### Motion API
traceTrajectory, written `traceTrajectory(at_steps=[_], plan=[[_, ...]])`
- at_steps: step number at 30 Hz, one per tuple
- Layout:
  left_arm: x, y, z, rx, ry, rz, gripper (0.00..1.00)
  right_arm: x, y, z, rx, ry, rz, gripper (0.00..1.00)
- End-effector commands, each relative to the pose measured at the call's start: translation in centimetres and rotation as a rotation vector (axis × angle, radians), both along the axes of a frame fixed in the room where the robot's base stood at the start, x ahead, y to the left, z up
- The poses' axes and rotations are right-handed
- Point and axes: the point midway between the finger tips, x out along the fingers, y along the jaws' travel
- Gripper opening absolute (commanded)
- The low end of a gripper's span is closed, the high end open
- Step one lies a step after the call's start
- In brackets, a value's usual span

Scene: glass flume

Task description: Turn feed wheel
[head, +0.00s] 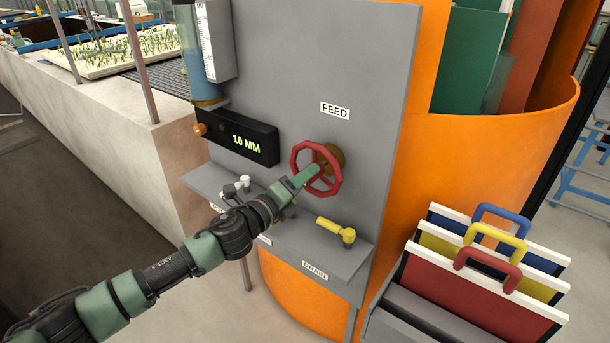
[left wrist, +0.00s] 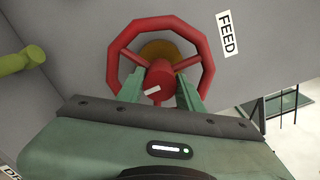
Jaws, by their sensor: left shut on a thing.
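The red feed wheel (head: 336,180) is mounted on a brass-coloured hub on the grey panel, below the FEED label (head: 335,111). My left gripper (head: 318,170) reaches it from the lower left. In the left wrist view, the red wheel (left wrist: 203,60) fills the upper middle, and its centre boss (left wrist: 159,76) sits between the two green fingers of my left gripper (left wrist: 160,93). The gripper is shut on the wheel at its centre. The display (head: 245,144) on the panel reads 10 MM. My right gripper is not in view.
A yellow drain handle (head: 334,229) sticks out above the DRAIN ledge (head: 315,271), below the wheel. An orange tank (head: 470,170) stands behind the panel. Blue, yellow and red handled boards (head: 490,285) stand in a rack at lower right. A pale wall (head: 110,140) is at left.

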Motion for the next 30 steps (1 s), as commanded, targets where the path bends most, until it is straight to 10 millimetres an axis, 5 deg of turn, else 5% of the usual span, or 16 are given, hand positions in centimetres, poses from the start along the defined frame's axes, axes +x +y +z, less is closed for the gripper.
traceTrajectory(at_steps=[15,30], plan=[[0.0,0.0,-0.1,0.348,-0.248,-0.001,0.0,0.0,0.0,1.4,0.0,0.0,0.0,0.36],[-0.1,0.0,-0.2,0.471,-0.338,-0.001,0.0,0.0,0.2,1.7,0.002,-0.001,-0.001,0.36]])
